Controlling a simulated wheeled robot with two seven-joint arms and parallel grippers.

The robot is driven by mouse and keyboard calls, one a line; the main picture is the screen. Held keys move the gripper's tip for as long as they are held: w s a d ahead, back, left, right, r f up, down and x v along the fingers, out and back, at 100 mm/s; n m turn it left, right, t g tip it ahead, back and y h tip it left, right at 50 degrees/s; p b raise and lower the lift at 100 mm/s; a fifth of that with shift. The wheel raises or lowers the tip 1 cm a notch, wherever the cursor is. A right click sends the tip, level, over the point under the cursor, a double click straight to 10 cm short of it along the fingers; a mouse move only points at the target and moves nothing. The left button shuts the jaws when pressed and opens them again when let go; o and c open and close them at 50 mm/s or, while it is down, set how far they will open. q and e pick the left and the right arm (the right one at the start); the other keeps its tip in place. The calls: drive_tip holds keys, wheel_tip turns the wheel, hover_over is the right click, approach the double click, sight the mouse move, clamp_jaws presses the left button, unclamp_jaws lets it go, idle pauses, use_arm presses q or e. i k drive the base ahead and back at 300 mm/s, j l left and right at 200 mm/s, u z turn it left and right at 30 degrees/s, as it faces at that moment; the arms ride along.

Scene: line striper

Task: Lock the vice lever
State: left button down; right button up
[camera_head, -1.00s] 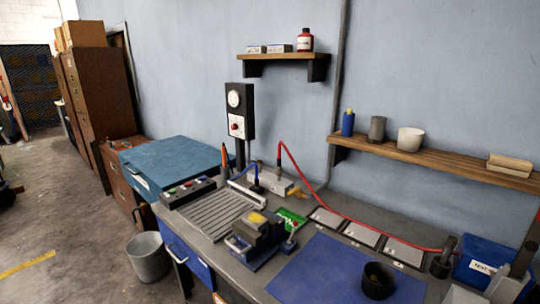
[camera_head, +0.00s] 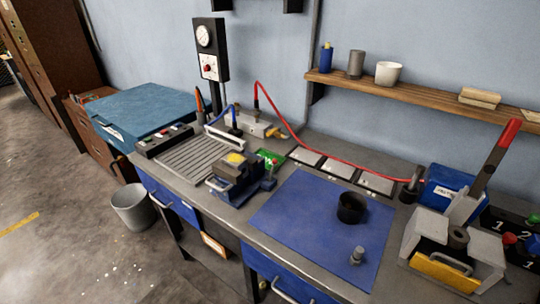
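A grey, block-shaped fixture that looks like the vice (camera_head: 412,240) stands at the right end of the bench, with a yellow front plate (camera_head: 440,272). A long lever with a red handle (camera_head: 508,135) rises from its back and leans to the right, raised. A dark round part (camera_head: 458,238) sits between its grey blocks. A smaller blue-grey vice-like device (camera_head: 237,178) with a yellow top stands at the bench's middle; I cannot tell whether its small side post (camera_head: 269,178) is a lever. Neither of my grippers is in view.
A blue mat (camera_head: 290,215) carries a black cup (camera_head: 352,207) and a small metal fitting (camera_head: 357,255). A red hose (camera_head: 330,155) runs to a dark holder (camera_head: 411,188) near a blue bin (camera_head: 445,185). A wooden shelf (camera_head: 430,95) hangs above. The mat's left part is clear.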

sight(274, 161)
drive_tip(key=i+j+z, duration=0.15)
drive_tip(key=j+z, duration=0.15)
drive_tip(key=j, duration=0.25)
drive_tip(key=i+j+z, duration=0.1)
drive_tip(key=j+z, duration=0.15)
drive_tip(key=j, duration=0.35)
drive_tip(key=j+z, duration=0.3)
drive_tip(key=j, duration=0.3)
drive_tip(key=i, duration=0.05)
